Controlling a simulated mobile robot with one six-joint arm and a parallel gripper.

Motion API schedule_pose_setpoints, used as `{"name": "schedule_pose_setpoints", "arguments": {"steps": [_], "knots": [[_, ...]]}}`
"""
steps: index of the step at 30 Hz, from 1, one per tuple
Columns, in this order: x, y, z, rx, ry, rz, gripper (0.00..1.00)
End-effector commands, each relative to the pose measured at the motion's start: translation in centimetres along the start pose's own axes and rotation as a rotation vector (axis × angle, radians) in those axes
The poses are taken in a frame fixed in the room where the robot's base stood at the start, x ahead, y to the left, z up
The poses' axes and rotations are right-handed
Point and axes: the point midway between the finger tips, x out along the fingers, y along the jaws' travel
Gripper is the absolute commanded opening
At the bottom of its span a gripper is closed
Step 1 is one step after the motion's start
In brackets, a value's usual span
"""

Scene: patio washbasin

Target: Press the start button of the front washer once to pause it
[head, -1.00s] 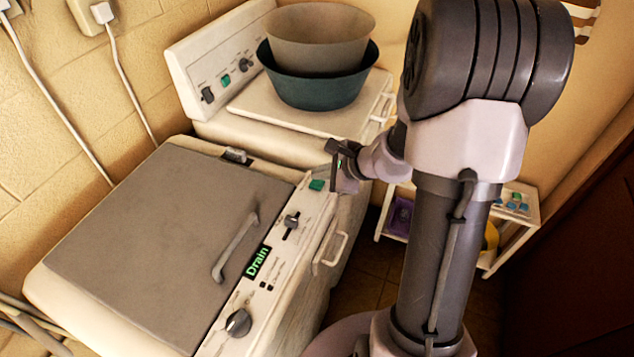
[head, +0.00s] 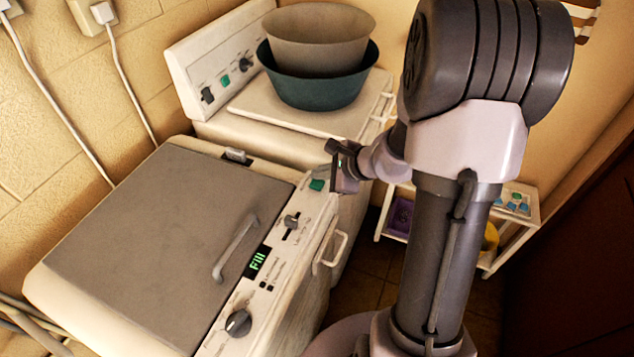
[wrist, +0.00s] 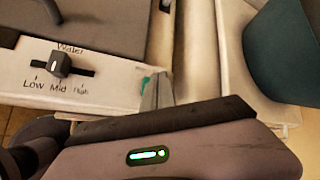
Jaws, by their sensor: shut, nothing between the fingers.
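The front washer (head: 150,235) has a grey lid and a control strip along its right side. Its display (head: 257,262) reads "Fill" in green. The green start button (head: 317,185) sits at the far end of the strip; a teal sliver of it (wrist: 145,83) shows in the wrist view, largely covered by my fingers. My gripper (head: 328,172) is shut and empty, with its fingertips (wrist: 157,90) right beside or over the button. I cannot tell whether they touch it.
A slider (head: 291,221) and a round dial (head: 238,323) share the strip. A second washer (head: 215,120) stands behind, carrying stacked basins (head: 318,80). A white handle (head: 334,248) sticks out at the front washer's right. A white shelf (head: 520,225) stands at right.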

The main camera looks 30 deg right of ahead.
Motion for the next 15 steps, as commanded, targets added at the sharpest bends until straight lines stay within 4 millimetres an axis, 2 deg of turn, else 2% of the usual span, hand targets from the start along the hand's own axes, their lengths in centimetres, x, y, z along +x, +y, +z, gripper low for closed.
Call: {"name": "schedule_pose_setpoints", "arguments": {"steps": [15], "knots": [[0.57,0.40,-0.41,-0.001,0.000,0.000,0.00]]}}
